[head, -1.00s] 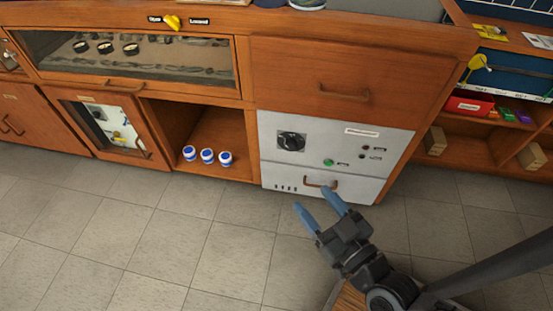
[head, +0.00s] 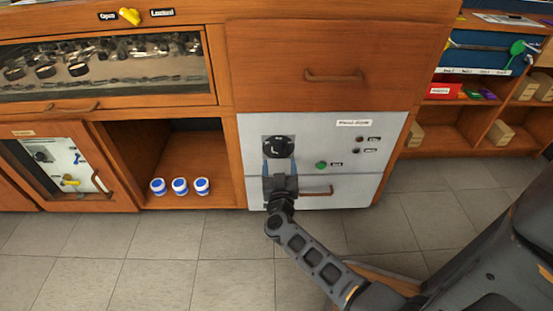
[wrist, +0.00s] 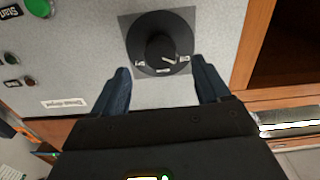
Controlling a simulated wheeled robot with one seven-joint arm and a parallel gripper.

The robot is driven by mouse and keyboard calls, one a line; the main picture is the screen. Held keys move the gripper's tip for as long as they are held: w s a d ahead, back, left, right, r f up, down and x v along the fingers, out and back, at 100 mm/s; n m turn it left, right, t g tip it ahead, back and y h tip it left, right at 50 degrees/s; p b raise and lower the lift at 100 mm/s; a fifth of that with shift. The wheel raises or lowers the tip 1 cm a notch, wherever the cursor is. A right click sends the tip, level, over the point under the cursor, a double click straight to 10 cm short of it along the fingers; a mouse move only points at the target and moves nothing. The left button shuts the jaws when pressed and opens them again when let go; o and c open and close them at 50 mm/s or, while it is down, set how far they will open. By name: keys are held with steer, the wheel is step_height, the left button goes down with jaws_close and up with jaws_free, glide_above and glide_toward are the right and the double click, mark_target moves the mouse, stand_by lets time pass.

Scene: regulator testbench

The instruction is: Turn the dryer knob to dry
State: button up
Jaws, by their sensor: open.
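The dryer knob (head: 278,147) is a black round dial on a dark square plate on the white front panel (head: 220,122) of the dryer. In the wrist view the knob (wrist: 160,45) sits just beyond my fingertips, with a raised centre grip and small white labels around it that I cannot read. My gripper (head: 278,166) is in front of the panel, just below the knob in the head view. In the wrist view its two blue fingers (wrist: 162,76) are spread wide with nothing between them. They appear apart from the knob's raised grip.
A green button (head: 321,165) and small dark buttons are right of the knob. A drawer handle (head: 317,191) is below. A wooden drawer (head: 335,50) is above. Several blue-and-white jars, including one (head: 180,186), stand in the open cubby at left. Floor (head: 170,250) in front is clear.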

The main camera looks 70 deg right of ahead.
mark_target(279, 154)
steer(key=shift+b+x, duration=0.85)
steer(key=shift+x, duration=1.8)
steer(key=shift+c, duration=0.3)
steer(key=c, duration=1)
